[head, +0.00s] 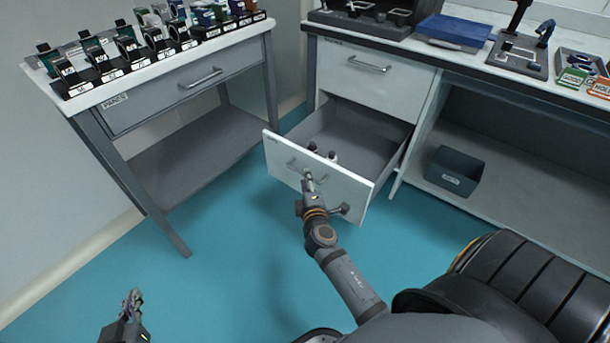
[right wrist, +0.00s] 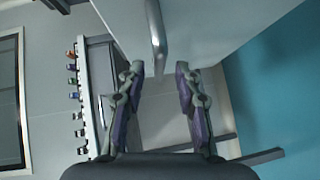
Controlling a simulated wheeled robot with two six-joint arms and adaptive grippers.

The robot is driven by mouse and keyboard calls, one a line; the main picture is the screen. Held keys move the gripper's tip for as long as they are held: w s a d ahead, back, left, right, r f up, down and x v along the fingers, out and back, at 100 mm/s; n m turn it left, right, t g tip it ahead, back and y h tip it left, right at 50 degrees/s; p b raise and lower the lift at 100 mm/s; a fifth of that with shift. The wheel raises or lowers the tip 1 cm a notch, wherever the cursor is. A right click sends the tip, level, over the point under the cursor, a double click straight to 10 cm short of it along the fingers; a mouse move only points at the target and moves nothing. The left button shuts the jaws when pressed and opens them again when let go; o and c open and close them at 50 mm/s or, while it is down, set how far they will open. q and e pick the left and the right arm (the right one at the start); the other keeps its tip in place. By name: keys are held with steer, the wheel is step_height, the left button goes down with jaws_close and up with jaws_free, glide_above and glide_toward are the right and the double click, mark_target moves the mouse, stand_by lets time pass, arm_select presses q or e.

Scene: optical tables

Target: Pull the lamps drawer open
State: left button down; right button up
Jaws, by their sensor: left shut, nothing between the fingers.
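The lower drawer (head: 370,145) of the right-hand bench is pulled well out. Its white front (head: 345,192) faces me and a few small dark and white items (head: 332,156) show inside. I cannot read a label on it. My right gripper (head: 309,178) is at the handle on the drawer front. In the right wrist view the grey bar handle (right wrist: 156,35) reaches down between the two spread fingertips (right wrist: 158,70), with gaps on both sides. My left gripper (head: 135,297) is shut and empty, low at the left, far from the drawer.
A closed upper drawer (head: 365,80) is above the open one. A table with a closed drawer (head: 185,85) and rows of labelled parts stands at left. A dark bin (head: 454,171) sits on the bench's lower shelf. Blue floor (head: 235,265) is clear between.

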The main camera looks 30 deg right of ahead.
steer(key=v, duration=0.4)
steer(key=shift+s, duration=0.15)
